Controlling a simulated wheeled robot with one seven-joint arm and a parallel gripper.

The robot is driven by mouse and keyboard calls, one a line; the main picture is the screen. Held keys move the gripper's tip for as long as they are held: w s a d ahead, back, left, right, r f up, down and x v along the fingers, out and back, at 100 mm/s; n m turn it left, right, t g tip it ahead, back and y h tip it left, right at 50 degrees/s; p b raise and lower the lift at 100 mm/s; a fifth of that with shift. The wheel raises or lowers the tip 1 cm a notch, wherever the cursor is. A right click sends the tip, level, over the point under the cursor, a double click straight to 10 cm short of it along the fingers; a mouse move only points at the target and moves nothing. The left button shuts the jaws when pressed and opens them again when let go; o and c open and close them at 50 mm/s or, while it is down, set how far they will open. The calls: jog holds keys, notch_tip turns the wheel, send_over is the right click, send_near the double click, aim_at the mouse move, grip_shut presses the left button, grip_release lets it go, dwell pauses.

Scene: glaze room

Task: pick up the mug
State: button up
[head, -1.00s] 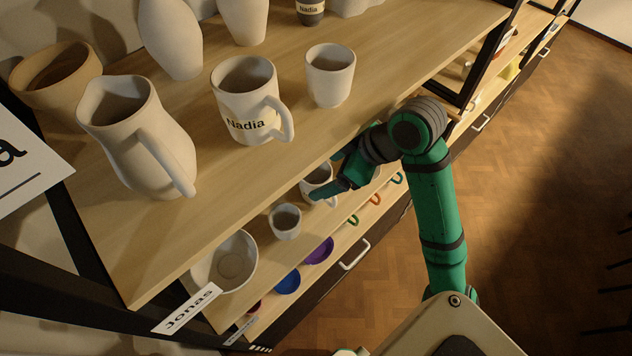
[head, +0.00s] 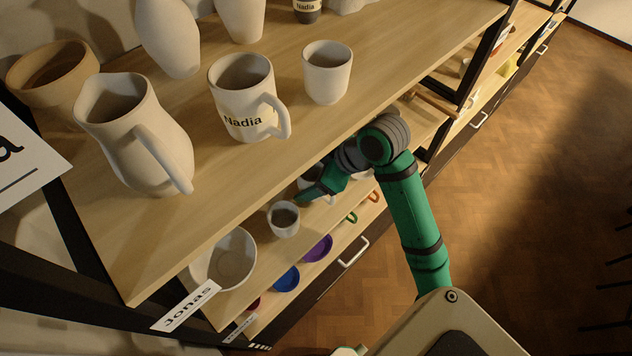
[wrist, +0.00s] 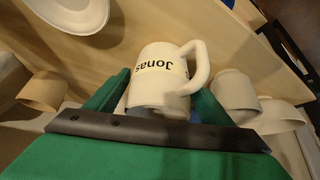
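A white mug (wrist: 158,82) marked "Jonas" shows in the wrist view, its handle on the right. My gripper (wrist: 162,98) has its green fingers apart, one on each side of this mug; I cannot tell whether either touches it. In the head view my gripper (head: 312,192) is under the upper shelf board, over the lower shelf, and largely hides a pale mug (head: 306,184) there. Another white mug (head: 241,103), marked "Nadia", stands upright on the upper shelf, its handle to the right, well apart from my gripper.
A small white cup (head: 285,220) and a white bowl (head: 226,259) stand left of my gripper on the lower shelf. The upper shelf board (head: 268,170) overhangs my gripper and carries a pitcher (head: 140,135) and a white cup (head: 327,75). Open floor (head: 500,190) lies right.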

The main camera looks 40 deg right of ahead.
jog(key=c, duration=0.9)
jog(key=shift+c, duration=0.2)
jog(key=shift+r, duration=0.1)
jog(key=shift+w+r, duration=0.1)
jog(key=shift+r, duration=0.15)
jog(key=s+d, duration=0.4)
jog(key=s, duration=0.4)
jog(key=s+d, duration=0.4)
jog(key=s, duration=0.4)
jog(key=shift+s, duration=0.15)
